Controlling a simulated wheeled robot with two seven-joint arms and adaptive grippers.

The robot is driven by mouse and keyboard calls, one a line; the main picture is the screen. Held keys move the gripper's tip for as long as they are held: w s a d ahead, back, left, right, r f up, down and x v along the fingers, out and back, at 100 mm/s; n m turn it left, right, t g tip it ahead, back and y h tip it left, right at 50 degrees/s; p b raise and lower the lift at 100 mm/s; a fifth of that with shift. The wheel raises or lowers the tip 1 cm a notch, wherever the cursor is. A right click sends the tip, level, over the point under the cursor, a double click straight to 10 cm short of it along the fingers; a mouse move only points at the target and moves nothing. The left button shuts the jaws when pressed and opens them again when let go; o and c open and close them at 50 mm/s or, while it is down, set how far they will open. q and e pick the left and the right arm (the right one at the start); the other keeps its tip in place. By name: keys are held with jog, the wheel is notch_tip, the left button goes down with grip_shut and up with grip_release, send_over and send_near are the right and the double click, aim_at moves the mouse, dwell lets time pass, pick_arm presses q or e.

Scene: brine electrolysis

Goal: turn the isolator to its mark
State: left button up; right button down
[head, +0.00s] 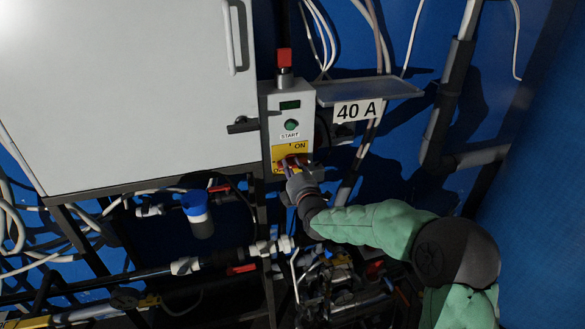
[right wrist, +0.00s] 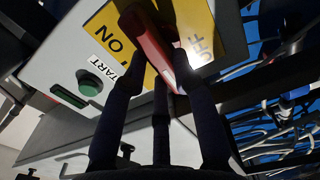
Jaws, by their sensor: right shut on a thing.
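The isolator's red handle (head: 291,161) sits on a yellow plate (head: 299,148) low on the grey control box. It also shows in the right wrist view as a red bar (right wrist: 149,46) on the yellow plate (right wrist: 105,20), lying between the words ON and OFF. My right gripper (head: 296,174) is shut on the handle, its dark fingers on both sides of it in the right wrist view (right wrist: 157,55). The fingers and hand hide part of the handle and plate, so its exact angle against the marks is hard to tell. My left gripper is out of view.
Above the handle are a green START button (head: 291,125) and a small dark display (head: 290,105). A shelf (head: 370,91) with a 40 A sign (head: 358,110) juts out at right. A large white cabinet (head: 120,90) stands left; pipes and valves crowd below.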

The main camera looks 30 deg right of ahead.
jog(key=shift+f+n, duration=0.15)
jog(key=shift+n, duration=0.15)
jog(key=c, duration=1)
grip_release()
jog(key=shift+s, duration=0.1)
jog(key=v, duration=1.2)
jog(key=shift+a, duration=0.1)
